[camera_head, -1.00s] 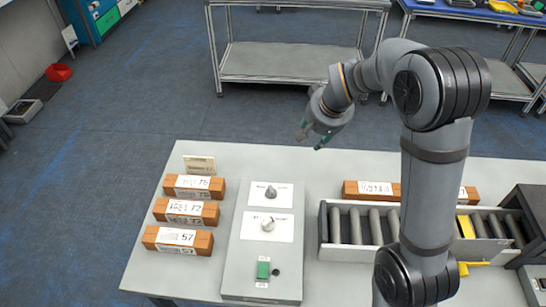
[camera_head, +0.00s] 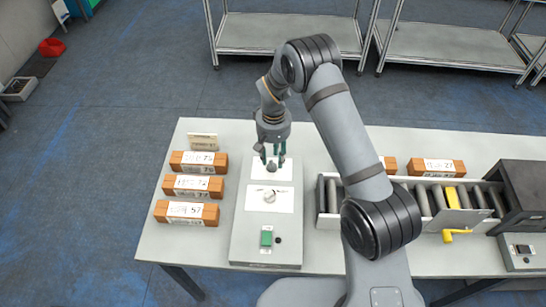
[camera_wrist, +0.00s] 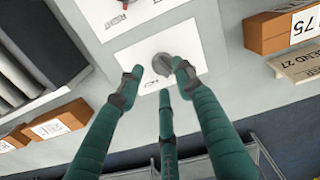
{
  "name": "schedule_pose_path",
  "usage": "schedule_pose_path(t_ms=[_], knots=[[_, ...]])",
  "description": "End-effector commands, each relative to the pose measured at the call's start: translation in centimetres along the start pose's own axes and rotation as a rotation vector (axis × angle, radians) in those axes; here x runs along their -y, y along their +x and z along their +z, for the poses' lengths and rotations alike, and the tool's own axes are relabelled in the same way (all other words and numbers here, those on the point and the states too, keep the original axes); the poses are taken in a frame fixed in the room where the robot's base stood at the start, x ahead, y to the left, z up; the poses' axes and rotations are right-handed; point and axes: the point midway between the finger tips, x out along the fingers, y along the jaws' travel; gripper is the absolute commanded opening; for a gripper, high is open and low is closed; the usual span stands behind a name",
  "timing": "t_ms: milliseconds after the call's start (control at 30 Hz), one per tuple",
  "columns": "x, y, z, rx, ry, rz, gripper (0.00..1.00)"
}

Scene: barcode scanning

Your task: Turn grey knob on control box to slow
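The control box (camera_head: 244,228) is a light grey slab on the table, with two knobs on white labels and a green button (camera_head: 266,237). The grey knob (camera_head: 271,167) is the far one; the lighter knob (camera_head: 269,197) sits nearer the middle. My gripper (camera_head: 267,157) points down above the grey knob. In the wrist view, its green fingers are spread open around the grey knob (camera_wrist: 168,68), seemingly short of gripping it. The label text is too small to read.
Several orange-brown boxes with number labels (camera_head: 186,212) stand left of the control box. A roller conveyor (camera_head: 333,196) with a yellow crank (camera_head: 455,235) lies to the right. A small sign (camera_head: 202,141) stands at the back left.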

Motion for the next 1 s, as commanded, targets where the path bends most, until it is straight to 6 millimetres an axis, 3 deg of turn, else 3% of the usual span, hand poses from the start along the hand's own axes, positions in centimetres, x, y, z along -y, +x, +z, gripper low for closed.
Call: schedule_pose_path(t_ms=[233, 533, 1000], knots=[[0.0, 2.0, -0.1, -0.001, 0.001, 0.0, 0.35], [0.0, 2.2, -0.1, -0.003, 0.001, 0.0, 0.35], [0.0, 2.2, -0.1, -0.002, 0.001, 0.0, 0.07]])
